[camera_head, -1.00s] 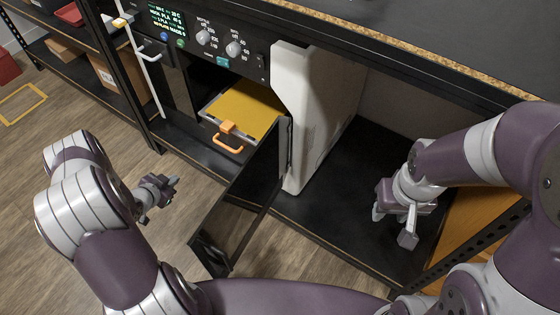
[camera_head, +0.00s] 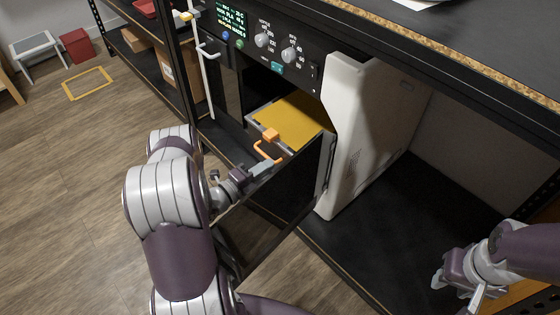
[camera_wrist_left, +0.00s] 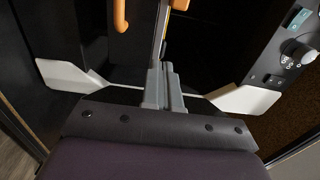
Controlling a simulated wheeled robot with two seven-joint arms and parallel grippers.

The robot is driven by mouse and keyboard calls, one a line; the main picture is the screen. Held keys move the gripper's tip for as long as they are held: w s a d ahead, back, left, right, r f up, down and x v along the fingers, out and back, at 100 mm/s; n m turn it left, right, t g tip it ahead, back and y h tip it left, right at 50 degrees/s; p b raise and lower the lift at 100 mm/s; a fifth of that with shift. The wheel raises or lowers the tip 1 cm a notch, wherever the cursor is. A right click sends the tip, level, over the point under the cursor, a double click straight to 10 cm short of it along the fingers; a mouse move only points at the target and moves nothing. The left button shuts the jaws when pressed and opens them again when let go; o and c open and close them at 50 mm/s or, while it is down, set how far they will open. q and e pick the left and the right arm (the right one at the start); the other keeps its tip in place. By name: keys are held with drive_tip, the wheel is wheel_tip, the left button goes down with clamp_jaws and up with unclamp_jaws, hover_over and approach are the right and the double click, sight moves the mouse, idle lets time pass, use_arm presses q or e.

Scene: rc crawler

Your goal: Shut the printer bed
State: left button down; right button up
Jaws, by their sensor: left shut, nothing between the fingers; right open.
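The printer bed is a yellow plate (camera_head: 297,120) on a grey tray, drawn partly out of the printer's dark opening. My right gripper (camera_head: 457,292) is open at the lower right, far from the bed.
The control panel (camera_head: 262,40) with knobs and a screen is above the opening. The white printer side (camera_head: 358,135) stands right of the door. The black shelf (camera_head: 400,215) further right is bare.

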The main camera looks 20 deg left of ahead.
use_arm(q)
drive_tip(key=b, duration=0.2)
approach(304, 139)
drive_tip(key=shift+s+a+f, duration=0.1)
drive_tip(key=shift+s+f, duration=0.3)
drive_tip(key=shift+s, duration=0.2)
drive_tip(key=shift+w+r, duration=0.15)
drive_tip(key=shift+w, duration=0.4)
drive_tip(key=b+x, duration=0.2)
drive_tip(key=x, duration=0.7)
drive_tip(key=shift+w+d+b, duration=0.15)
drive_tip(key=shift+d+b, duration=0.1)
drive_tip(key=shift+b, duration=0.15)
drive_tip(key=shift+w+r, duration=0.25)
